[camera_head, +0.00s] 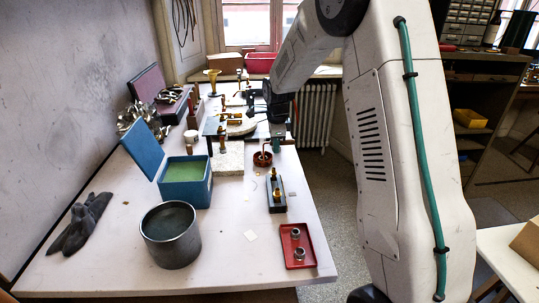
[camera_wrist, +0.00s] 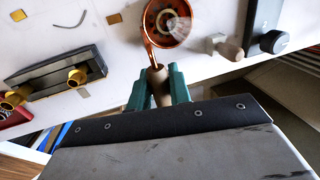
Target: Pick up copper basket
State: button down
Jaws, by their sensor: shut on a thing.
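The copper basket (camera_wrist: 150,22) is a small round copper-coloured vessel with a thin rod and a brown grip at the near end. Inside it is a dark centre and a pale patch that I cannot make out. My gripper (camera_wrist: 158,86) has its teal fingers shut on the brown grip, between them. In the head view the basket (camera_head: 262,160) is small and reddish, near the table's right edge, with my gripper (camera_head: 275,146) just above and to its right. I cannot tell whether the basket touches the table or hangs just above it.
On the white table (camera_head: 110,250) stand a grey metal pot (camera_head: 171,240), an open blue box (camera_head: 186,188), a black block with brass fittings (camera_head: 276,196) and a red tray (camera_head: 298,248). Tools crowd the back. The table's right edge is close to my gripper.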

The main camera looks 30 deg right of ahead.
jog(key=shift+r, duration=1.85)
jog(key=s+a+r, duration=0.1)
jog(key=s+a, duration=0.7)
jog(key=s, duration=0.5)
jog(key=shift+s+r, duration=0.2)
jog(key=shift+s, duration=0.15)
jog(key=shift+s+a, duration=0.1)
